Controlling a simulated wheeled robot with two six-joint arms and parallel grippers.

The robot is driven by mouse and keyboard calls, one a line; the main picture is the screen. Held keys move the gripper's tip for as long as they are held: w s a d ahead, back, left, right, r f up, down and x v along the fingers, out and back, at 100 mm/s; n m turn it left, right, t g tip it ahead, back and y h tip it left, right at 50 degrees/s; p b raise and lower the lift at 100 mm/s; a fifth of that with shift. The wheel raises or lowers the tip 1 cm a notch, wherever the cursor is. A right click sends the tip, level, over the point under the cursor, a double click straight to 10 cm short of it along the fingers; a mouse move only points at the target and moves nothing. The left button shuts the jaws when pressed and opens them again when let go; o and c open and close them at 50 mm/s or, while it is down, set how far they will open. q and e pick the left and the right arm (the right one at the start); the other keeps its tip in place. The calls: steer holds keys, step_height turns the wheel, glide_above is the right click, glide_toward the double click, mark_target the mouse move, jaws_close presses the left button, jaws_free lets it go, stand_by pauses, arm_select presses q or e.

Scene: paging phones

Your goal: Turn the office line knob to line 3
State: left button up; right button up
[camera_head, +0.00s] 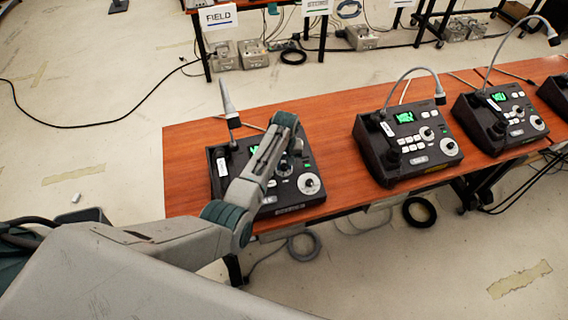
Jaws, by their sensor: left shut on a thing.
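A black paging phone console (222,190) stands at the left end of the orange-brown table, with a gooseneck microphone (228,103) at its back left. My left arm reaches across it. My left gripper (287,160) points down at the console and is shut on a dark knob (284,169) in its upper middle. The fingertips are mostly hidden. A pale round dial (309,183) is at the console's lower right. The knob's line marks are too small to read, and no readable label shows whether this is the office console. My right gripper is not in view.
Two similar consoles (376,160), (480,128) stand further right on the table (182,150), and part of another shows at the right edge. A bare strip of table lies between the first two. Signs, including FIELD (218,17), hang from tables behind.

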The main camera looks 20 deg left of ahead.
arm_select(q)
steer(key=m, duration=0.2)
steer(key=m+y, duration=0.1)
steer(key=m, duration=0.2)
steer(key=shift+w+d+r, duration=0.1)
steer(key=shift+w+d, duration=0.05)
steer(key=m+y, duration=0.1)
steer(key=m, duration=0.4)
steer(key=shift+m+y, duration=0.3)
stand_by(0.3)
steer(key=o, duration=1)
steer(key=shift+d, duration=0.1)
steer(key=b+v, duration=0.3)
steer(key=v, duration=0.7)
steer(key=shift+r, duration=0.4)
